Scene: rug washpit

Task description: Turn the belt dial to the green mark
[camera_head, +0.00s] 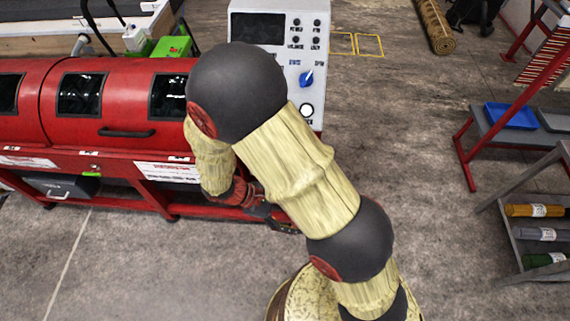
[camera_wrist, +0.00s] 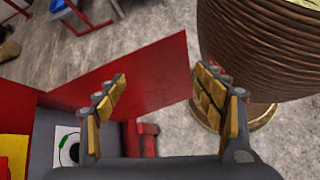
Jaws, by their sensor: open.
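The blue dial (camera_head: 306,79) is on the white control panel (camera_head: 313,58) at the right end of the red machine. Its pointer and the small marks around it are too small to read, and I cannot make out a green mark there. My gripper (camera_head: 277,217) is low in front of the machine, below and apart from the panel, partly hidden by my arm. In the wrist view my gripper (camera_wrist: 166,98) is open, with nothing between its fingers. A white plate (camera_wrist: 68,147) with a black round part and a green line shows at the lower left there; I cannot tell whether it is the dial.
The red machine (camera_head: 120,150) fills the left side. A red panel (camera_wrist: 150,75) lies beyond my fingers in the wrist view. A rack with rolls (camera_head: 535,210) and a red-framed stand with a blue tray (camera_head: 511,115) stand right. Floor between is clear.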

